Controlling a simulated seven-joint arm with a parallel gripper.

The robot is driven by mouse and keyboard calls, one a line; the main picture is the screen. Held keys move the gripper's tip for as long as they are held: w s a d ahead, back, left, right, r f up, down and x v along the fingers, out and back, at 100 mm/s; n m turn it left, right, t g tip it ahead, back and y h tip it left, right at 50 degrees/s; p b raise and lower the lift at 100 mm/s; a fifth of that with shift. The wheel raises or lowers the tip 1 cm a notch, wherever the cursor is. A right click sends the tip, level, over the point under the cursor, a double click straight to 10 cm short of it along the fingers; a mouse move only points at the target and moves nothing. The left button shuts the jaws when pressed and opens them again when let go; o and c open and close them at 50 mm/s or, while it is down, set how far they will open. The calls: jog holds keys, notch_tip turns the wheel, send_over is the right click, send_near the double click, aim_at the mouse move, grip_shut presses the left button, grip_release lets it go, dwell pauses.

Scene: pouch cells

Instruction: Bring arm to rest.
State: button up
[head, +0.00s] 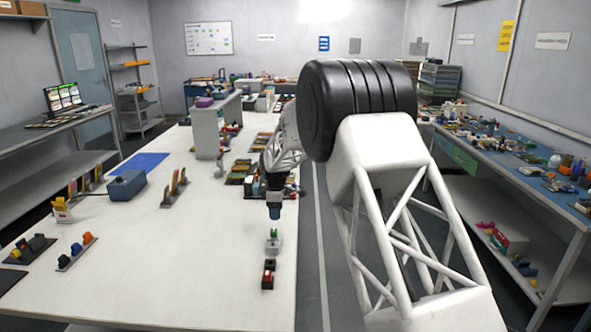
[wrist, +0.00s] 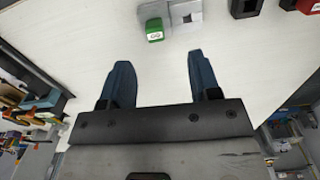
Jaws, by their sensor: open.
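My gripper (wrist: 158,75) shows in the wrist view with its two blue fingers spread apart and nothing between them. In the head view my gripper (head: 275,212) points down above the white table (head: 200,280), near its right edge. Just beyond the fingertips in the wrist view is a grey block with a square hole (wrist: 187,18) and a green piece (wrist: 154,29) at its side. In the head view this small fixture (head: 273,243) stands below the gripper, apart from it.
A dark holder with a red piece (head: 268,274) sits nearer the front. Racks with coloured pieces (head: 174,188), a blue-grey box (head: 127,185) and a blue mat (head: 139,163) lie to the left. A grey raised stand (head: 207,130) is farther back. The table's front middle is clear.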

jog(key=s+d+r+m, duration=0.3)
jog(key=s+d+r, duration=0.35)
jog(key=s, duration=0.35)
jog(key=s+d+r+m+t, duration=0.1)
jog(key=s+d+r+m, duration=0.2)
jog(key=s+d+r, duration=0.5)
jog(key=s+d+r+m, duration=0.35)
jog(key=s+r, duration=0.25)
jog(key=s, duration=0.5)
jog(key=s+d+m, duration=0.2)
jog(key=s+d, duration=0.1)
jog(key=s, duration=0.8)
jog(key=s+d+f+m+t, duration=0.1)
jog(key=s+d+m, duration=0.2)
jog(key=s, duration=0.8)
jog(key=s+d+f+m, duration=0.1)
jog(key=s+d+m, duration=0.2)
jog(key=s, duration=0.8)
jog(key=shift+s+d+f+t, duration=0.2)
jog(key=shift+d+t, duration=0.1)
jog(key=shift+d, duration=0.25)
